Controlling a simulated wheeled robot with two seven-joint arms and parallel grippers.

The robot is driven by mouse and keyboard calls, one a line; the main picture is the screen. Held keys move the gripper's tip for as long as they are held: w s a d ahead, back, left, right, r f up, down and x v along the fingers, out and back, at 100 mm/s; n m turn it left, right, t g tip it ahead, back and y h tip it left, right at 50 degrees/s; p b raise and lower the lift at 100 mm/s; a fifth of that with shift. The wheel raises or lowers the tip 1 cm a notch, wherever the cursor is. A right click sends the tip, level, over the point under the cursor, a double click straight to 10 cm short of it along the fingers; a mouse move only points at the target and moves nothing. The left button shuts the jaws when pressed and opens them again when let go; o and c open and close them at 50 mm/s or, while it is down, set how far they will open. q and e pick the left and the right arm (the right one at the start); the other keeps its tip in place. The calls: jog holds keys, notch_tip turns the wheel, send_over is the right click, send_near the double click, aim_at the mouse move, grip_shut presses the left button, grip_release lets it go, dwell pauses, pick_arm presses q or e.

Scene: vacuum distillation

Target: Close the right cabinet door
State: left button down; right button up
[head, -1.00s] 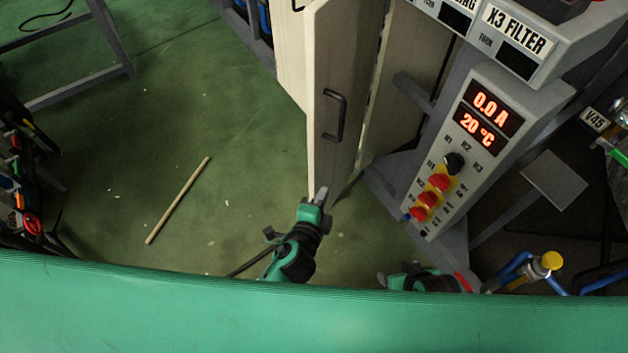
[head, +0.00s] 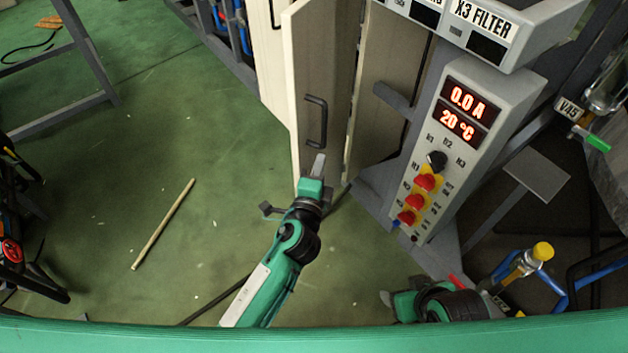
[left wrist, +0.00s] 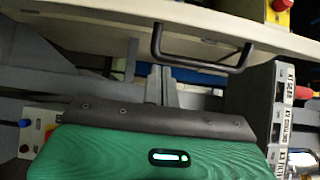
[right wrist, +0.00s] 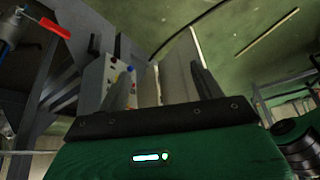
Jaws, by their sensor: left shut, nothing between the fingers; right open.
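The cabinet door (head: 318,75) is a tall panel with a pale edge and a dark bar handle (head: 316,120). It stands open, its free edge jutting out from the cabinet. My left gripper (head: 318,166) is shut and empty, its tip at the lower part of the door in the head view, below the handle. I cannot tell whether it touches. In the left wrist view, the handle (left wrist: 200,64) and pale panel (left wrist: 150,28) lie just beyond the shut fingers (left wrist: 160,85). My right gripper (right wrist: 165,88) is open and empty, low at the bottom of the head view.
A control box (head: 462,150) with red displays and knobs stands right of the door. A small grey shelf (head: 537,175) and piping with a yellow cap (head: 543,251) are farther right. A thin stick (head: 163,224) lies on the green floor, which is mostly clear at left.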

aim_at(303, 156)
pick_arm(q)
jog(key=shift+w+a, duration=1.5)
jog(key=shift+a, duration=0.15)
jog(key=shift+a+p, duration=0.15)
jog(key=shift+p, duration=0.15)
